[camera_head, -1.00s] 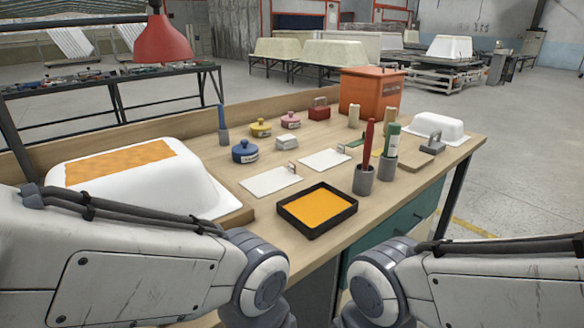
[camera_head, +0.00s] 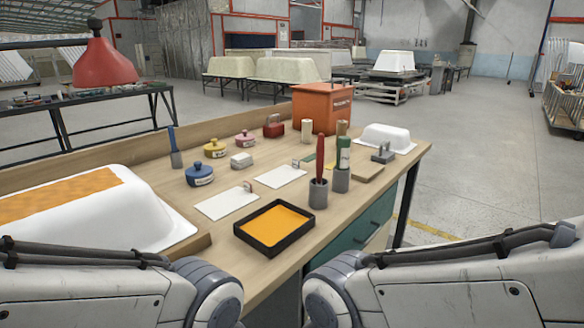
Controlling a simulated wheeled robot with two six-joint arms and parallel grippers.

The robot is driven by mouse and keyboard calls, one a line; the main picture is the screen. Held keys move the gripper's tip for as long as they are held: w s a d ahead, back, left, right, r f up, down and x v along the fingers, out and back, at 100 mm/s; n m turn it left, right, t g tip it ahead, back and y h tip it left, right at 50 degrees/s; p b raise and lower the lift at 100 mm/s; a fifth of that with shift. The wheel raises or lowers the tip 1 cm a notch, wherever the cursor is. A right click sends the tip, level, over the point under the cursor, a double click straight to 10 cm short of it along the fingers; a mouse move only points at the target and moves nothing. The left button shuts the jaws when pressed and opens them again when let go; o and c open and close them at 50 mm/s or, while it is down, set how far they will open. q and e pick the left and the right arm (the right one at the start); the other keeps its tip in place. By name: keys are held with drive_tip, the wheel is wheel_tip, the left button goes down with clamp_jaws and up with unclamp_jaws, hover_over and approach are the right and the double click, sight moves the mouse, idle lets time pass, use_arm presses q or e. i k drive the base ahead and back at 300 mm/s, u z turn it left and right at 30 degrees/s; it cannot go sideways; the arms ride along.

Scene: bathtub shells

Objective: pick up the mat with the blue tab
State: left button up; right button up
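Two thin white mats lie flat on the wooden workbench (camera_head: 215,228). The nearer mat (camera_head: 227,204) is just behind the black tray, and the farther mat (camera_head: 280,177) is to its right and further back. Links of both my arms show at the bottom left and bottom right, but neither gripper is in view.
A black tray of orange material (camera_head: 273,228) stands near the front edge. Grey cups with a red-handled tool (camera_head: 320,160) and a green tube (camera_head: 343,153) stand right of the mats. A blue lidded pot (camera_head: 199,175) is behind. A white tub shell (camera_head: 110,213) fills the left.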

sight(276, 179)
drive_tip(key=z, duration=1.75)
drive_tip(key=i, duration=1.85)
drive_tip(key=u, duration=3.35)
